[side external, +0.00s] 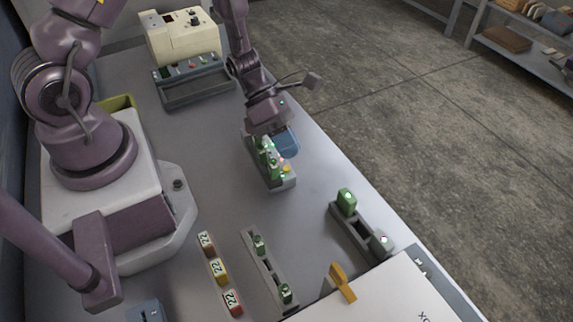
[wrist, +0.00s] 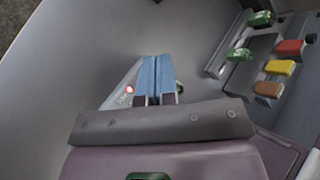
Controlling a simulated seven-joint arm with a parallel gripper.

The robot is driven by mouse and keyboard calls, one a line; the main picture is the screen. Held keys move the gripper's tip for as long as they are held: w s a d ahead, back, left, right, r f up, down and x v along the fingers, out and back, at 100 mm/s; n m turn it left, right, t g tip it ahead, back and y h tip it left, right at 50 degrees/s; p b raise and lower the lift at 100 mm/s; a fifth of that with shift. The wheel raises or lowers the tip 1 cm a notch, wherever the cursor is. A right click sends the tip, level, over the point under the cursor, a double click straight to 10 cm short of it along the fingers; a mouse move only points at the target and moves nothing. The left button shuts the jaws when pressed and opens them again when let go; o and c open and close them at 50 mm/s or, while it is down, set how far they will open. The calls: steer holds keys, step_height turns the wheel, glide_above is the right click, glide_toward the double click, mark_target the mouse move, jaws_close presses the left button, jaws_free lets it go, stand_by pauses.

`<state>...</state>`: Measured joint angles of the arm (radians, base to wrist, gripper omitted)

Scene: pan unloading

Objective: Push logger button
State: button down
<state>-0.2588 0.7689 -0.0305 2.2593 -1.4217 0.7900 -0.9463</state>
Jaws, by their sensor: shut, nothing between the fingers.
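My gripper (side external: 287,143) has blue fingers pressed together and empty. In the side external view it is low over the far right end of a small grey device (side external: 284,184) with green parts, small lights and a yellow button (side external: 287,168). This device may be the logger; no label is readable. In the wrist view the shut fingers (wrist: 156,75) cover part of a grey device with a glowing red light (wrist: 129,89) just left of them. I cannot tell whether the fingertips touch it.
A grey holder (side external: 361,234) with green pieces stands at right. Another slotted holder (side external: 266,266) and red and yellow numbered blocks (side external: 219,270) lie nearer. A cream machine (side external: 180,38) stands at the back. The table's right edge is close to the device.

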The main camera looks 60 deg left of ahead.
step_height(320, 180, up, 5)
steer(key=shift+f, duration=0.15)
steer(key=shift+m, duration=0.3)
steer(key=s+r+m+g+y, duration=0.1)
steer(key=s+r+m+g, duration=0.25)
steer(key=m, duration=0.65)
step_height(320, 180, up, 14)
steer(key=m+t+y, duration=0.4)
steer(key=m+y, duration=0.3)
steer(key=m, duration=1)
glide_above(285, 167)
steer(key=s+a, duration=0.6)
steer(key=s, duration=0.3)
steer(key=r+t, duration=0.1)
steer(key=r+m, duration=0.1)
steer(key=r, duration=0.1)
steer(key=s+r+t+y, duration=0.1)
steer(key=r, duration=0.1)
steer(key=shift+s+d+m+t, duration=0.1)
steer(key=shift+d+m+t, duration=0.05)
steer(key=shift+m+t, duration=0.25)
